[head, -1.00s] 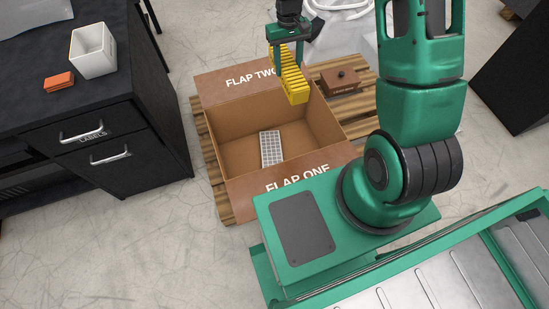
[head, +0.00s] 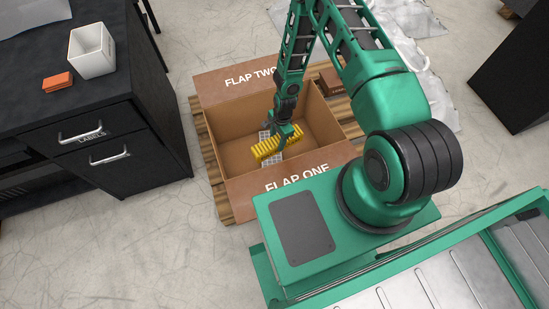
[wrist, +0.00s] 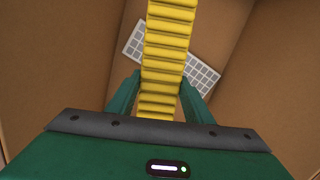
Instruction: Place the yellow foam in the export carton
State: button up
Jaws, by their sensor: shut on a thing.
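The yellow foam (head: 280,143) is a ribbed yellow block held inside the open export carton (head: 227,136). The carton's flaps read FLAP TWO and FLAP ONE. My gripper (head: 285,133) reaches down into the carton and is shut on the foam. In the wrist view the foam (wrist: 167,45) runs lengthwise away from me between the two fingers of my gripper (wrist: 158,95). A pale gridded tray (wrist: 203,77) lies on the carton floor under the foam, partly hidden by it. I cannot tell whether the foam touches the tray.
The carton stands on a wooden pallet (head: 215,190). A brown box (head: 331,77) sits behind its right side, partly hidden by my arm. A black bench (head: 85,100) at left carries a white bin (head: 92,50) and orange labels (head: 58,82).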

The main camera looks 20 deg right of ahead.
jog(key=f, duration=0.1)
jog(key=s+f+m, duration=0.2)
jog(key=shift+s+a+f, duration=0.1)
jog(key=shift+a+f, duration=0.2)
jog(key=shift+f, duration=4.9)
jog(key=shift+f, duration=0.1)
jog(key=shift+f, duration=0.2)
jog(key=o, duration=1.1)
jog(key=r, duration=0.4)
jog(key=d+r, duration=0.1)
jog(key=r, duration=0.7)
jog(key=shift+d+r, duration=0.25)
jog(key=shift+r, duration=0.05)
